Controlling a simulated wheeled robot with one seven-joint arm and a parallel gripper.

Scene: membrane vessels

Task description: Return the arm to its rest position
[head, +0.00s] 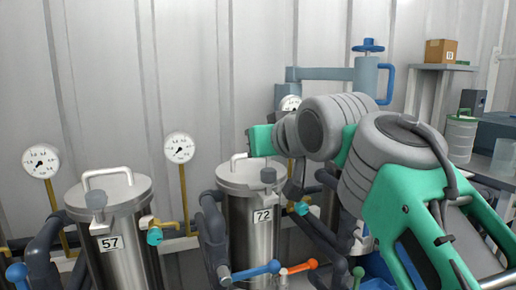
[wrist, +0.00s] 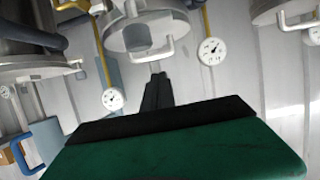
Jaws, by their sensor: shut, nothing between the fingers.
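My gripper (wrist: 157,80) shows in the wrist view as a green body with a dark bar and two black fingers together, with nothing between them. My arm, green and grey, fills the right side of the head view, bent and raised in front of the vessels. Its green end part is beside the lid of the vessel labelled 72 (head: 252,225); the fingertips cannot be made out there. In the wrist view the scene appears upside down, with a vessel lid (wrist: 147,35) beyond the fingers and apart from them.
A steel vessel labelled 57 (head: 112,245) stands at left. Round gauges (head: 41,161) (head: 179,147) stand on yellow pipes behind. A blue lever (head: 256,270) and an orange lever (head: 299,267) are low in front. A shelf with a cardboard box (head: 441,51) is at far right. Upper left is clear wall.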

